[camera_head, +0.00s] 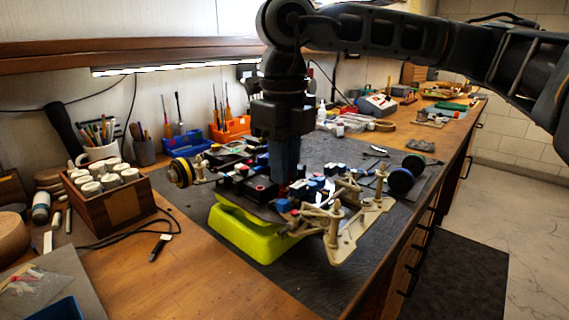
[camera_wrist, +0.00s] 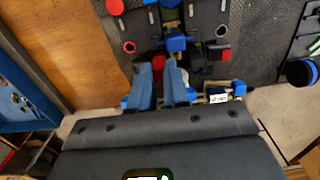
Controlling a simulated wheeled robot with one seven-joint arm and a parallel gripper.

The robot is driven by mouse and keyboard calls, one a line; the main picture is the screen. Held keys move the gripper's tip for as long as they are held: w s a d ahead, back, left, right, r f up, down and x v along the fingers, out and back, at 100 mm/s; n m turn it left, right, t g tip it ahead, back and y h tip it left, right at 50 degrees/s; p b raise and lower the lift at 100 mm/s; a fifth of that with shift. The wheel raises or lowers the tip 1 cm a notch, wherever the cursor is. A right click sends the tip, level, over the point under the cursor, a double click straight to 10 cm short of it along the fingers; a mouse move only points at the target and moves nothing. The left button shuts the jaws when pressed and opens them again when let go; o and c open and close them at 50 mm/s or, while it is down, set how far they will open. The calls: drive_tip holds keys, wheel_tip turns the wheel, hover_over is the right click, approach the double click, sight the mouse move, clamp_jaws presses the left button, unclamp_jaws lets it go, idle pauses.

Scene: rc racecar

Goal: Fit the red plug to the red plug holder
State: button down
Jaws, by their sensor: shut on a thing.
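My gripper (camera_head: 283,180) points straight down over the middle of the RC car chassis (camera_head: 340,235). In the wrist view its two blue fingers (camera_wrist: 160,68) are close together. A small red piece, which looks like the red plug (camera_wrist: 158,62), sits between the fingertips, and its lower part is hidden. To the right of the fingertips is a black part with a red end (camera_wrist: 226,54). I cannot tell which part is the red plug holder. In the head view, the fingers hide the spot below them, and I cannot tell whether the plug touches the chassis.
The chassis rests on a yellow-green stand (camera_head: 245,236) on a dark mat. Blue and black electronics crowd around the fingers. A wooden box of white-capped bottles (camera_head: 118,208) stands at left. Blue (camera_head: 190,146) and orange (camera_head: 230,128) bins stand behind. Bare wood lies front left.

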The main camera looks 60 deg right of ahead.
drive_tip(key=shift+f+b, duration=0.35)
drive_tip(key=shift+f, duration=0.05)
drive_tip(key=c, duration=1)
unclamp_jaws()
drive_tip(key=shift+c, duration=0.2)
drive_tip(key=shift+r, duration=0.1)
drive_tip(key=shift+r, duration=3.85)
